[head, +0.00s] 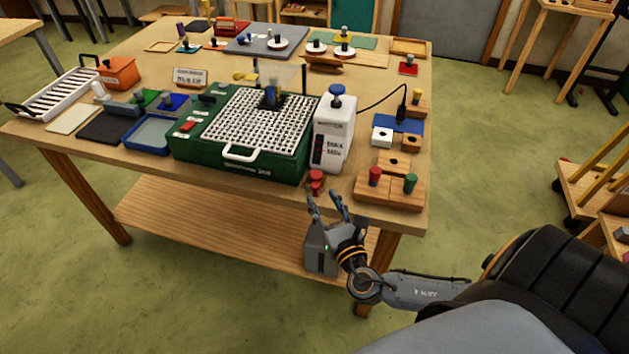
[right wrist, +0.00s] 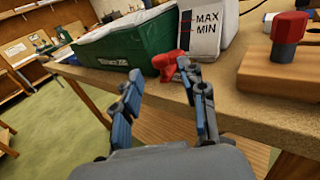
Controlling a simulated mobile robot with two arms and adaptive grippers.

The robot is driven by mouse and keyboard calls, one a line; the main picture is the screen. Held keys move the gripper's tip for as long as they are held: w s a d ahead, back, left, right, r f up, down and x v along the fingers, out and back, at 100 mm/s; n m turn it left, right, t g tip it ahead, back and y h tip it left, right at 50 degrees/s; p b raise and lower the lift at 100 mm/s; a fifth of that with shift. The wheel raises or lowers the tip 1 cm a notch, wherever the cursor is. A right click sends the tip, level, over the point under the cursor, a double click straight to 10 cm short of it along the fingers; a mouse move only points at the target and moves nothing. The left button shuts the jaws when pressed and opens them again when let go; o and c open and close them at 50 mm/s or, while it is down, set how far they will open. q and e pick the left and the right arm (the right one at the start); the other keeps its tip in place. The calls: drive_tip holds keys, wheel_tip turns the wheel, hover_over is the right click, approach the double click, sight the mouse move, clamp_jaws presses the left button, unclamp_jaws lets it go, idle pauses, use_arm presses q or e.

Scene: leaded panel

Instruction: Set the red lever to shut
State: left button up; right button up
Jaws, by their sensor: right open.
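A small red lever-like piece (head: 316,182) sits at the table's front edge, just below the white tank marked MAX and MIN. In the right wrist view it is a red tap-like piece (right wrist: 168,66) beside the tank's foot; I cannot tell which way its handle is set. My right gripper (head: 324,200) is open and empty, just in front of the table edge and below the red piece. In the wrist view its two fingers (right wrist: 158,76) stand apart, with the red piece beyond their tips. My left gripper is not in view.
The white tank (head: 335,130) stands beside a green machine (head: 240,168) with a white grid top. To the right, a wooden block (head: 390,200) carries a red and a green knob; the red knob (right wrist: 290,28) shows in the wrist view. The floor before the table is clear.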

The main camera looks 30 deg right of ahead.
sight(317, 189)
drive_tip(key=p+x, duration=0.1)
drive_tip(key=x, duration=0.5)
drive_tip(key=shift+c, duration=0.5)
clamp_jaws()
